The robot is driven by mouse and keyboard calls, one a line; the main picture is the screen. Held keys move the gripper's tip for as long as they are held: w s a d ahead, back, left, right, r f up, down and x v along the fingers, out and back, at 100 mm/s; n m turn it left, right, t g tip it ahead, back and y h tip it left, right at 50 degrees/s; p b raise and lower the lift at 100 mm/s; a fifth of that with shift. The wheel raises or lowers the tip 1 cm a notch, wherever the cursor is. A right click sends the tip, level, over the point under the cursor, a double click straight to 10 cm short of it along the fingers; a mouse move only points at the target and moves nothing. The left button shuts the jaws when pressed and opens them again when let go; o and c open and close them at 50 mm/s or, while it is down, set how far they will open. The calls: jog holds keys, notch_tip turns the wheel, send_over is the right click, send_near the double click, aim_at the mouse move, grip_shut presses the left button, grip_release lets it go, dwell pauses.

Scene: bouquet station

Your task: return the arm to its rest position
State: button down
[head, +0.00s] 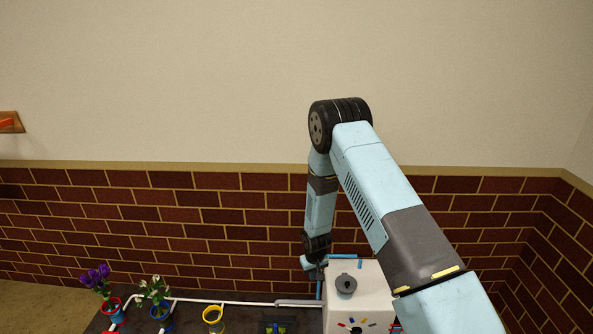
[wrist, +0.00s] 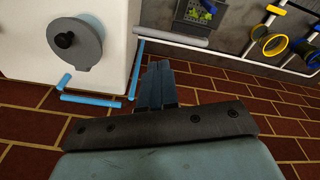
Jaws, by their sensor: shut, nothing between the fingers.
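My arm is raised and bent, with its elbow high in front of the wall in the head view. Its last links hang down to my gripper (head: 312,268), beside the left back edge of a white box (head: 360,288). In the wrist view my gripper (wrist: 158,68) has its dark fingers together with nothing between them. The fingertips appear just below a grey pipe end in that picture; whether they touch anything I cannot tell.
The white box has a grey round cap (head: 346,284) and light blue pipes (wrist: 92,98) around it. Left of it on the dark table are a yellow-rimmed pot (head: 213,315), purple flowers (head: 97,277) and white flowers (head: 154,290). A brick wall (head: 200,215) stands behind.

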jog(key=w+d+r+m+t, duration=0.1)
jog(key=d+r, duration=0.1)
jog(key=r, duration=0.9)
jog(key=w+d+r, duration=0.1)
jog(key=d+r, duration=0.1)
jog(key=r, duration=1)
jog(key=s+d+r+m+t, duration=0.1)
jog(key=s+d+r, duration=0.2)
jog(key=r, duration=0.6)
jog(key=s+d+r, duration=0.2)
jog(key=s+r, duration=0.1)
jog(key=r, duration=0.6)
jog(key=s+d+r+m+t, duration=0.1)
jog(key=s+d+r, duration=0.2)
jog(key=s+r, duration=0.4)
jog(key=s+d+r, duration=0.3)
jog(key=s+r, duration=0.4)
jog(key=s+d+r, duration=0.1)
jog(key=s+r, duration=0.1)
jog(key=s, duration=0.6)
jog(key=s+d+r+m+t, duration=0.1)
jog(key=s+r, duration=0.2)
jog(key=s, duration=0.5)
jog(key=shift+s+d+r, duration=0.15)
